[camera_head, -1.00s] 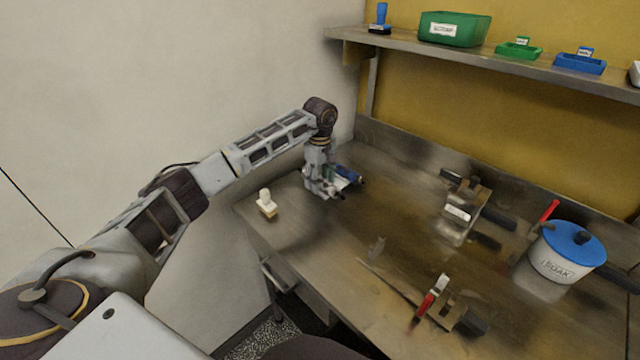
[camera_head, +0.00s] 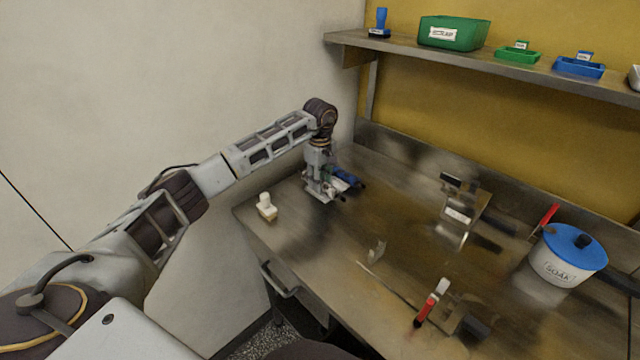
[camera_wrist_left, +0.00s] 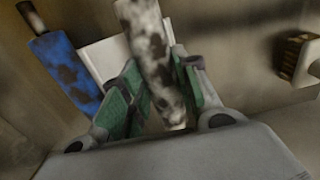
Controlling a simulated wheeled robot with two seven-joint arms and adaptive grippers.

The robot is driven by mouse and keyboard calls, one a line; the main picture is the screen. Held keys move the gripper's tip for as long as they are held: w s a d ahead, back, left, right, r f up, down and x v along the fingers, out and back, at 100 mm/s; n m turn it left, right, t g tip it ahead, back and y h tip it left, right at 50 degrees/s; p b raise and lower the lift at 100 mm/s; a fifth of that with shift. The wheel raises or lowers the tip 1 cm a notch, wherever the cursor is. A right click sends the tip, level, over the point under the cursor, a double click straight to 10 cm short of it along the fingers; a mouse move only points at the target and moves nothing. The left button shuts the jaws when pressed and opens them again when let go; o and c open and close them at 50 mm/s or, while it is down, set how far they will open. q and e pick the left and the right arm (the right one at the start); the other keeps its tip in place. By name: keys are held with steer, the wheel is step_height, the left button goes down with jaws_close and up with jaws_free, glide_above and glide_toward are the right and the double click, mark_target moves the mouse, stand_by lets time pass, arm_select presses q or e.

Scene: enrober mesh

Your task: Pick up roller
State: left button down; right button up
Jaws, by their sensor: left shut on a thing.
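My left gripper (camera_head: 326,192) is low over the back left part of the metal table. In the left wrist view, its green-padded fingers (camera_wrist_left: 158,98) are shut on a pale, dark-spotted cylinder (camera_wrist_left: 152,50), which looks like the handle of the roller. The roller's blue, dark-stained barrel (camera_wrist_left: 66,66) lies to the left there, with a white piece (camera_wrist_left: 104,56) between barrel and cylinder. In the head view the blue barrel (camera_head: 346,177) shows just right of the fingers. I cannot tell whether it touches the table. My right gripper is not in view.
A small white-handled block (camera_head: 266,207) stands near the table's left edge. A metal holder (camera_head: 459,213), a red-handled tool (camera_head: 426,308) and a white pot with blue lid (camera_head: 562,262) are to the right. A shelf (camera_head: 480,64) with bins runs above the back.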

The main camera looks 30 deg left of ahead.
arm_select(q)
steer(key=shift+r, duration=4.65)
